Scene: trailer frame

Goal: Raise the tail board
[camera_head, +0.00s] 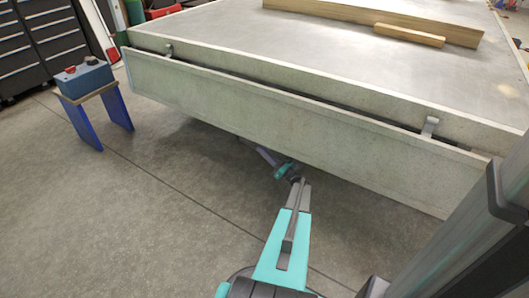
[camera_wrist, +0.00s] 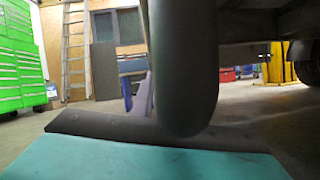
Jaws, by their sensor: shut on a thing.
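The tail board (camera_head: 290,125) is a long pale grey-green panel hanging down along the rear edge of the trailer bed. A narrow dark gap runs between its top edge and the bed. My gripper (camera_head: 284,170) is at the board's lower edge, near its middle, with its fingertips partly hidden beneath the board. In the wrist view a grey upright shape with a rounded lower end, apparently the tail board (camera_wrist: 182,75), stands close against my gripper (camera_wrist: 165,132). My gripper is shut on the board's lower edge.
Two metal latches (camera_head: 168,49) and (camera_head: 430,126) sit along the bed edge. Wooden beams (camera_head: 385,20) lie on the trailer bed (camera_head: 220,35). A small blue-legged stand (camera_head: 95,120) with a blue box (camera_head: 84,77) is at left. The concrete floor (camera_head: 150,220) in front is clear.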

